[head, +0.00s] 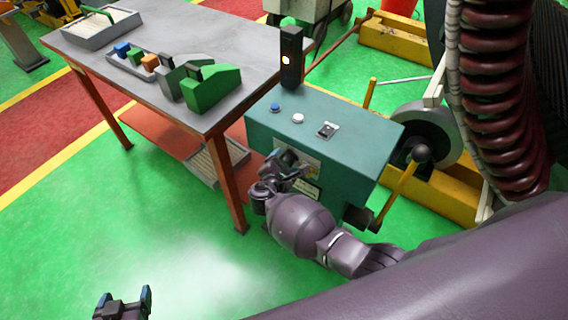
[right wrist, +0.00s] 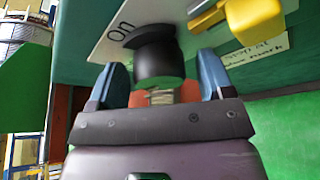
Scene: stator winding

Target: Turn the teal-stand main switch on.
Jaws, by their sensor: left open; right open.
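The teal stand (head: 335,140) is right of centre in the head view. The main switch shows in the right wrist view as a black knob (right wrist: 157,52) on a white plate (right wrist: 118,32) lettered "on". In the head view my right gripper and wrist hide most of the switch. My right gripper (head: 284,163) is at the stand's front face. In the right wrist view its two blue fingertips (right wrist: 160,85) are open on either side of the knob, with no clear contact. My left gripper (head: 122,300) is open and empty above the green floor at the lower left.
The stand's top carries a blue button (head: 275,107), a white button (head: 298,118), a small switch (head: 327,130) and a dark signal tower (head: 291,60) with a lit lamp. A yellow handle (right wrist: 254,18) is near the knob. A grey workbench (head: 150,60) stands at the left.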

